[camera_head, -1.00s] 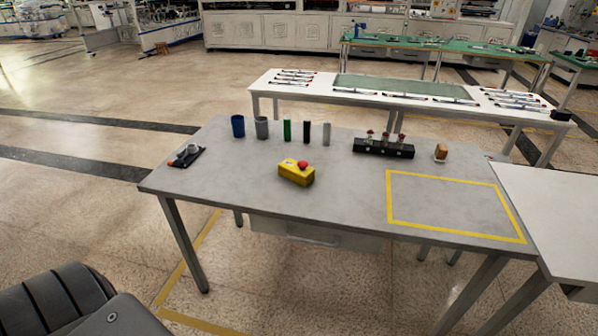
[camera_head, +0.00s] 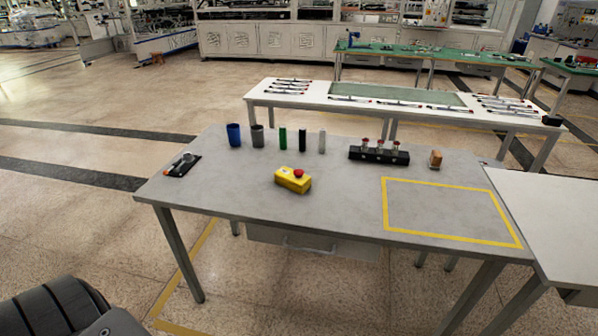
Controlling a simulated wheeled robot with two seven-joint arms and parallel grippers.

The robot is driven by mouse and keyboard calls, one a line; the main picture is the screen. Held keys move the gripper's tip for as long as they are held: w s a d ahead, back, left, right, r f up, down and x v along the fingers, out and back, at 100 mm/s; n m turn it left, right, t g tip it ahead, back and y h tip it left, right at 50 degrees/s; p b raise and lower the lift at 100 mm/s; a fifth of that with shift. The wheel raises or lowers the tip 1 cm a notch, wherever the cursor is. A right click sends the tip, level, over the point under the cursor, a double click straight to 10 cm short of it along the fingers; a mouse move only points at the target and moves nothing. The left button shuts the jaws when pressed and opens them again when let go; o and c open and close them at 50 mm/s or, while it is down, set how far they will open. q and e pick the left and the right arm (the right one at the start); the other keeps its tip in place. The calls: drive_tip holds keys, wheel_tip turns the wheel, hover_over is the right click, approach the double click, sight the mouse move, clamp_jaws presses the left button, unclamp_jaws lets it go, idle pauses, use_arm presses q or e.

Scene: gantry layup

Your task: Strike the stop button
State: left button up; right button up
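The stop button (camera_head: 299,173) is a red mushroom-shaped cap on the right part of a yellow box (camera_head: 290,183). Nothing touches or covers the button. Neither of my grippers shows in the view. Only a dark ribbed part of my own body shows at the bottom left.
Behind the box stand a blue cup (camera_head: 234,135), a grey cup (camera_head: 257,136) and several slim cylinders. A black holder (camera_head: 379,155) and a brown block (camera_head: 435,159) are at right. A yellow-taped rectangle (camera_head: 386,205) is empty. A dark tray (camera_head: 182,165) lies far left.

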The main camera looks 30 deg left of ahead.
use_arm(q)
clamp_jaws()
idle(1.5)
